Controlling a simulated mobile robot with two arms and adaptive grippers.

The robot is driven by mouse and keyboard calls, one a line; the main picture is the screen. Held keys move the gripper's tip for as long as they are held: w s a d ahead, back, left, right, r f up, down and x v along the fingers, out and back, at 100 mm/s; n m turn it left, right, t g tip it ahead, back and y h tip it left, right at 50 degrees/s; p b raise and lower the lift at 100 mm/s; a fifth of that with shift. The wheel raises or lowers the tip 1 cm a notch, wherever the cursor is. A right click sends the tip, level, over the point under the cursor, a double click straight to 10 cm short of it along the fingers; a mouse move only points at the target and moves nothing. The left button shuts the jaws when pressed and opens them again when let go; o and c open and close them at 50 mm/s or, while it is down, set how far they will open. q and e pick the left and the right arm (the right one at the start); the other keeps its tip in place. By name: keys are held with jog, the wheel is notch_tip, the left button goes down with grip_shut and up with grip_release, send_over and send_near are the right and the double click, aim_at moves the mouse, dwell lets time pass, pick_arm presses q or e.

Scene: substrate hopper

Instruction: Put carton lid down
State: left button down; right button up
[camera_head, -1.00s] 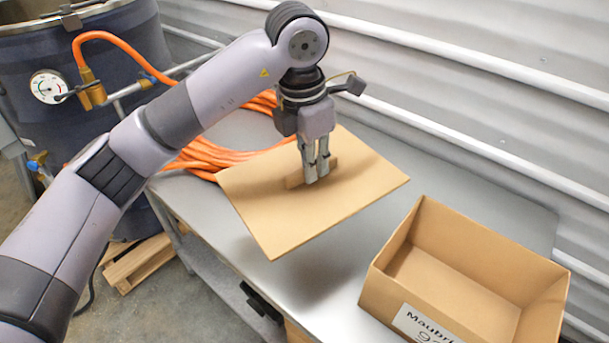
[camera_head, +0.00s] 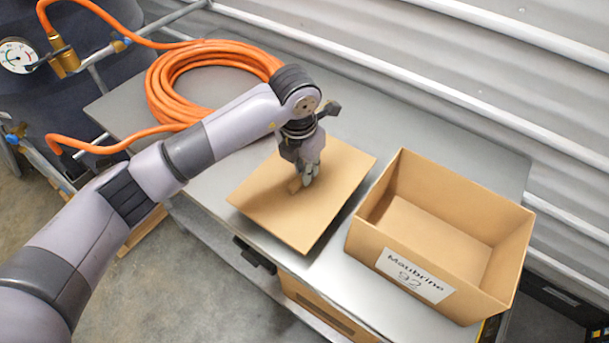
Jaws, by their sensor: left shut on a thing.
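The carton lid (camera_head: 332,187) is a flat tan cardboard panel with a small upright tab at its middle. My left gripper (camera_head: 307,184) is shut on that tab, pointing down from above. The lid lies level, at or very close to the grey metal table top; I cannot tell whether it touches. The open carton (camera_head: 375,245) stands just right of the lid, apart from it, with a white label reading "Maubrine" on its front. Its inside looks empty. My right gripper is not in view.
A coiled orange hose (camera_head: 165,92) lies on the table (camera_head: 435,140) behind the lid and my arm. A corrugated wall with rails runs along the back. A dark drum with a gauge (camera_head: 17,56) stands at the far left. The table's front edge is close to the lid.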

pick_arm(q)
notch_tip(320, 180, down, 4)
jog(key=shift+f+p, duration=0.25)
jog(key=shift+p, duration=0.35)
jog(key=shift+f, duration=0.3)
jog(key=c, duration=1.6)
grip_release()
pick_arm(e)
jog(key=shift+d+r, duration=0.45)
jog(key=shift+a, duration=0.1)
pick_arm(q)
jog(key=shift+r, duration=0.25)
jog(key=r+b, duration=0.1)
jog(key=r, duration=0.2)
jog(key=r+b, duration=0.1)
jog(key=r, duration=0.3)
jog(key=s+r+b, duration=0.1)
jog(key=r+b, duration=0.1)
jog(key=r, duration=0.1)
jog(key=shift+a+r, duration=0.2)
jog(key=shift+a, duration=0.15)
jog(key=shift+s+r, duration=0.1)
jog(key=shift+r, duration=0.55)
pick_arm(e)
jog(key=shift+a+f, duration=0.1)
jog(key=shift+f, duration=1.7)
